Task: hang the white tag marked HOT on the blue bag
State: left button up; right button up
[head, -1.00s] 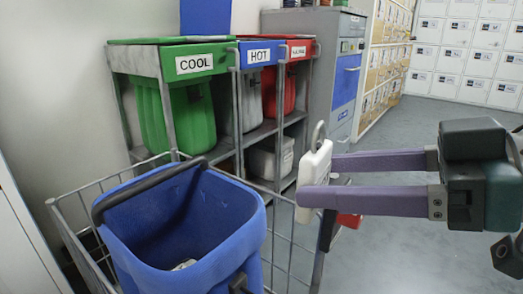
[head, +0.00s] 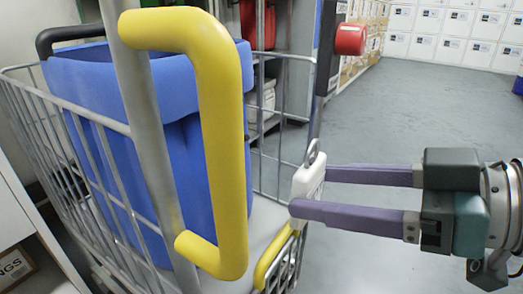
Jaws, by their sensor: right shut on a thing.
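The blue bag (head: 193,150) stands open-topped inside a wire cart (head: 75,140) at the left, with its dark carrying handle (head: 70,36) at the far left of its rim. A yellow handle and grey post hide part of it. My right gripper (head: 306,192) is shut on a small white tag (head: 310,178) with a grey hook loop (head: 313,150) on top. The tag is upright, to the right of the bag and apart from it. No marking on the tag can be read. My left gripper is not in view.
The thick yellow handle (head: 230,130) and grey post (head: 140,120) stand close in front of the bag. A red knob (head: 350,39) on a dark post rises behind the tag. Grey floor (head: 420,110) is clear to the right, with white lockers (head: 460,25) at the back.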

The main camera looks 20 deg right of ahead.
jog(key=shift+w+a+p, duration=0.7)
jog(key=shift+w+a, duration=0.5)
jog(key=shift+w, duration=0.15)
jog(key=shift+r+x, duration=0.1)
jog(key=shift+x, duration=1.3)
jog(key=shift+r+x, duration=0.15)
jog(key=shift+x, duration=1.25)
jog(key=shift+w, duration=0.1)
jog(key=o, duration=1.3)
jog(key=shift+o, duration=0.2)
